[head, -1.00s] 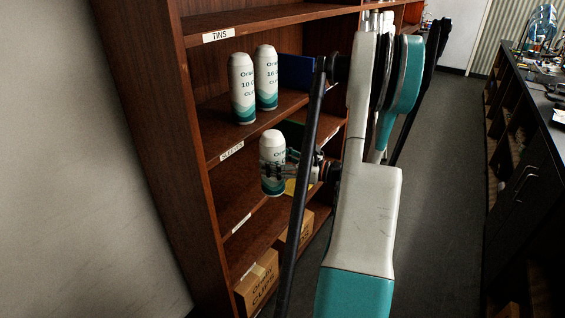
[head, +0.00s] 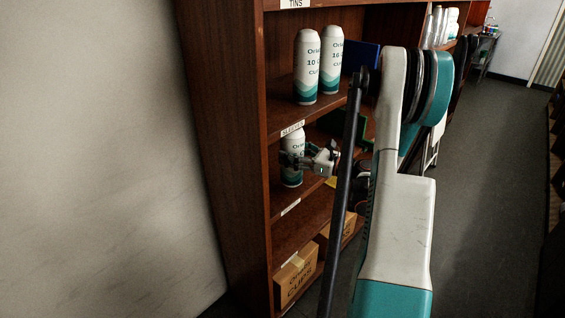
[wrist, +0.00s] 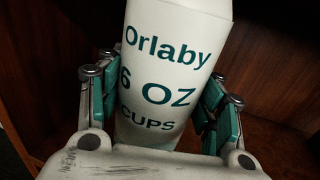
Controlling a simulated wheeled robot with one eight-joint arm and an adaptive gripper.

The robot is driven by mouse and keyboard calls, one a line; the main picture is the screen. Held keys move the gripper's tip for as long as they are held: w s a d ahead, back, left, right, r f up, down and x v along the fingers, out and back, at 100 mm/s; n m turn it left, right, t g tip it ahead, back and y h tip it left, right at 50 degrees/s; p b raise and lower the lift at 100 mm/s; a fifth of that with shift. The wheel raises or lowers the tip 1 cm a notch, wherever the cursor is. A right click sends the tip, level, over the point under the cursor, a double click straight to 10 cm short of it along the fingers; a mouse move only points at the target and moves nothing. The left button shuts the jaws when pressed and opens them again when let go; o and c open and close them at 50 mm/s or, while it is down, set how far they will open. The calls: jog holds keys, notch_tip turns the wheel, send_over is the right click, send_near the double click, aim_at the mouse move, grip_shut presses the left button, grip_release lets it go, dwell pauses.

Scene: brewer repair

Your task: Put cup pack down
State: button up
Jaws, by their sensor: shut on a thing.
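The held cup pack (head: 291,172) is a tall white cylinder with a teal base. In the wrist view the pack (wrist: 165,75) reads "Orlaby", "6 OZ" and "CUPS", with part of the text possibly cut off at the side. My gripper (head: 308,160) is shut around it, with teal finger pads on both sides. The pack is roughly upright at the shelf level below the "SLEEVES" label (head: 292,128). I cannot tell whether its base touches the board. Two similar packs, one marked 10 (head: 307,70) and one 16 (head: 331,62), stand on the shelf above.
The brown wooden shelf unit (head: 225,150) has a side panel close to the left of the held pack. Cardboard boxes (head: 296,278) sit on the bottom shelf. A blue object (head: 362,57) is beside the upper packs. Grey floor (head: 490,150) is open at the right.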

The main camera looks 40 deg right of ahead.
jog(key=w+f+b, duration=0.1)
jog(key=w, duration=0.1)
jog(key=w+a+f+b, duration=0.1)
jog(key=w+f, duration=0.1)
jog(key=shift+a+f+b, duration=0.1)
jog(key=shift+f+b, duration=0.1)
jog(key=shift+b, duration=0.2)
jog(key=shift+f, duration=0.15)
jog(key=o, duration=1.3)
